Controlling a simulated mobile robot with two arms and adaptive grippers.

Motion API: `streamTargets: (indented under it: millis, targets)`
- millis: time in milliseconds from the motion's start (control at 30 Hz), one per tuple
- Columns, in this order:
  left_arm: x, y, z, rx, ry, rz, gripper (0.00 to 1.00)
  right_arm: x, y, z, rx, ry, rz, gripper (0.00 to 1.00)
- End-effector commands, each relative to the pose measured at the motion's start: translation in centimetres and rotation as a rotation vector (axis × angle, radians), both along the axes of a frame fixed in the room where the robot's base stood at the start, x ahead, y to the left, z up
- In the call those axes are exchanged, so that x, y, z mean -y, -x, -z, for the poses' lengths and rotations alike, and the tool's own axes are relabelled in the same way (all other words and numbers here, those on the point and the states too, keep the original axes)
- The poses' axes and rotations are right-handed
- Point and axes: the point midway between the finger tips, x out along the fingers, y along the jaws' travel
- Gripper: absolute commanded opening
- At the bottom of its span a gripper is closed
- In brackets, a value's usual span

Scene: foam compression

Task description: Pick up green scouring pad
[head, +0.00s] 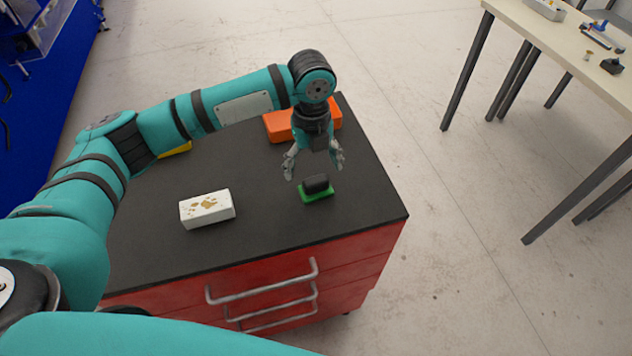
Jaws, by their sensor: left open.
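The green scouring pad (317,196) lies on the black top of a red drawer cabinet, toward its right side. It has a green base with a dark block on top. My left gripper (314,176) is open, fingers pointing down, just behind and above the pad. Its fingers are spread to either side and nothing shows between them. Whether a finger touches the pad cannot be told. My right gripper is out of view.
A white block with brown marks (207,208) lies left of the pad. An orange block (279,125) is partly hidden behind my left gripper. A yellow item (177,150) shows behind my arm. The cabinet top (255,245) is bare in front. A table (560,50) stands at right.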

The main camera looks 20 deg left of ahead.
Motion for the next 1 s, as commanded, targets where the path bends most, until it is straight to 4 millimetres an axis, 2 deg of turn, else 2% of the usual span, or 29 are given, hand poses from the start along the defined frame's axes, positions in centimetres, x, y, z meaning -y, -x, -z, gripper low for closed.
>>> streamTargets:
  millis: [100,233,367,500,633,800,1000]
  targets:
    - [0.0,0.0,0.8,-0.001,0.0,0.001,0.85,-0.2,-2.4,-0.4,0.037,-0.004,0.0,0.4]
    - [0.2,-0.1,1.7,-0.003,0.0,0.0,0.85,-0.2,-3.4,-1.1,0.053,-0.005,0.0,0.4]
    - [0.4,-0.3,3.6,-0.004,0.0,0.0,0.85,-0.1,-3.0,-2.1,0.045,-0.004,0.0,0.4]
    - [0.4,-0.4,5.5,-0.001,0.0,0.001,0.85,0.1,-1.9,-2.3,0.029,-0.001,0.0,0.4]
    - [0.4,-0.4,6.1,0.001,-0.001,0.002,0.85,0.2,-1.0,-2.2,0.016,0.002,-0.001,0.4]
    - [0.4,-0.4,6.1,0.001,-0.001,0.002,0.85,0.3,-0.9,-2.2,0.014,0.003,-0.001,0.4]
    - [0.4,-0.4,6.0,0.001,-0.001,0.002,0.58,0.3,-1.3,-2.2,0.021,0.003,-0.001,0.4]
